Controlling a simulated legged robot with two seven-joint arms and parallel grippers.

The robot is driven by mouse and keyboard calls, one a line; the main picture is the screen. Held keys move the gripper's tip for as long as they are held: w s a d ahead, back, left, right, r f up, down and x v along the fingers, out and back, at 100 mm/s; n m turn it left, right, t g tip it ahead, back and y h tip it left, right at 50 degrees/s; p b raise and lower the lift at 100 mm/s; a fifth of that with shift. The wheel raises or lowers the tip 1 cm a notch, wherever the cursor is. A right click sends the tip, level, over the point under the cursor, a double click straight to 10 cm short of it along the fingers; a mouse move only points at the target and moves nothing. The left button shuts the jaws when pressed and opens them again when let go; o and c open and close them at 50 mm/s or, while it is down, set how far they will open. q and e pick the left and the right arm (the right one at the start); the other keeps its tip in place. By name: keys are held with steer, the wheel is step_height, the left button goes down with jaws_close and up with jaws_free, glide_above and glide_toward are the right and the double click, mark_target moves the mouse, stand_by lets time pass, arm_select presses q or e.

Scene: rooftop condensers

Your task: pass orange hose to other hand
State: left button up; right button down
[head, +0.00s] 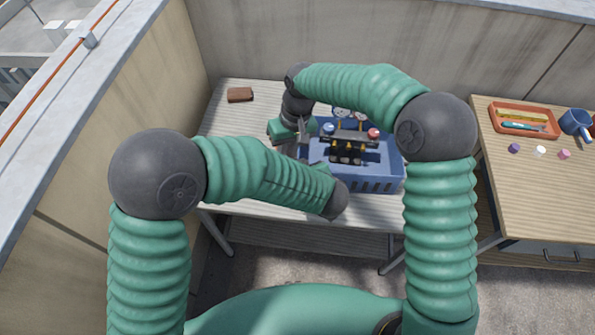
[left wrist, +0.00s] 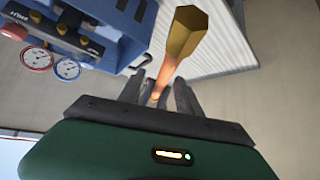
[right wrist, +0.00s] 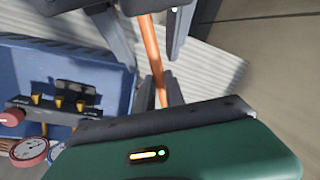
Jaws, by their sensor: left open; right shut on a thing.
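The orange hose shows in the right wrist view (right wrist: 152,50) and the left wrist view (left wrist: 166,78), where it ends in a brass hex fitting (left wrist: 187,34). My right gripper (right wrist: 160,90) is shut on the hose. My left gripper (left wrist: 157,94) is open, its fingers on either side of the hose near the fitting. The left fingers also show at the top of the right wrist view, apart, with the hose running between them. In the head view the hose cannot be made out and my arms hide most of both grippers.
A blue crate (head: 378,184) holding a gauge manifold (head: 350,137) stands on the slatted table, close beside the grippers. A brown block (head: 240,95) lies at the table's back left.

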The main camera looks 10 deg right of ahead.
arm_select(q)
jaws_close()
arm_select(e)
steer(key=shift+a, duration=0.1)
steer(key=c, duration=1.3)
jaws_free()
